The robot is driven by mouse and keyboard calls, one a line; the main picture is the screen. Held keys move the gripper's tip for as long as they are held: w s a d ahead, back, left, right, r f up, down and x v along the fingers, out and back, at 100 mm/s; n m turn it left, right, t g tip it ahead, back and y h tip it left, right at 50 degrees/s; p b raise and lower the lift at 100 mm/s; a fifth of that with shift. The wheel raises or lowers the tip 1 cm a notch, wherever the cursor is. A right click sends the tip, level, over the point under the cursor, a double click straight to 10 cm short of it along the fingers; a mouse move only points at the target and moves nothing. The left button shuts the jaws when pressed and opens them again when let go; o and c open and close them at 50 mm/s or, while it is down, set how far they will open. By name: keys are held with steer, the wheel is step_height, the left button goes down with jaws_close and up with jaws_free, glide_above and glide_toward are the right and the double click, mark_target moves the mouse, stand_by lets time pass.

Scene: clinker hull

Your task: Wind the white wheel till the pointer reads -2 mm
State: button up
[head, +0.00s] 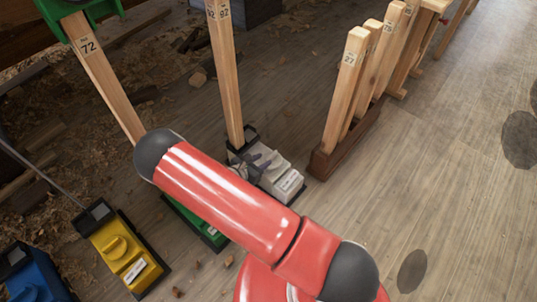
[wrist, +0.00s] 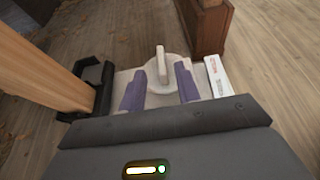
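The white wheel (wrist: 162,62) shows in the wrist view as a pale round disc with an upright bar grip across it. It sits on a white jack unit (head: 284,182) at the foot of a wooden post marked 92 (head: 226,75). My gripper (wrist: 159,88) is open, its two purple fingers apart, one on each side of the wheel's near part. I cannot tell whether they touch it. In the head view my gripper and arm hide most of the wheel. The pointer and its reading cannot be made out in either view.
A green unit (head: 212,233) lies partly behind my red arm, by post 72 (head: 100,85). Yellow (head: 121,250) and blue (head: 32,280) units stand at left. A brown rack (head: 343,143) of spare posts is close behind the white unit. Floor at right is clear.

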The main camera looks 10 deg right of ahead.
mark_target(271, 155)
steer(key=x, duration=0.6)
steer(key=shift+d+f, duration=0.1)
steer(key=shift+d, duration=0.05)
steer(key=shift+c, duration=0.2)
jaws_close()
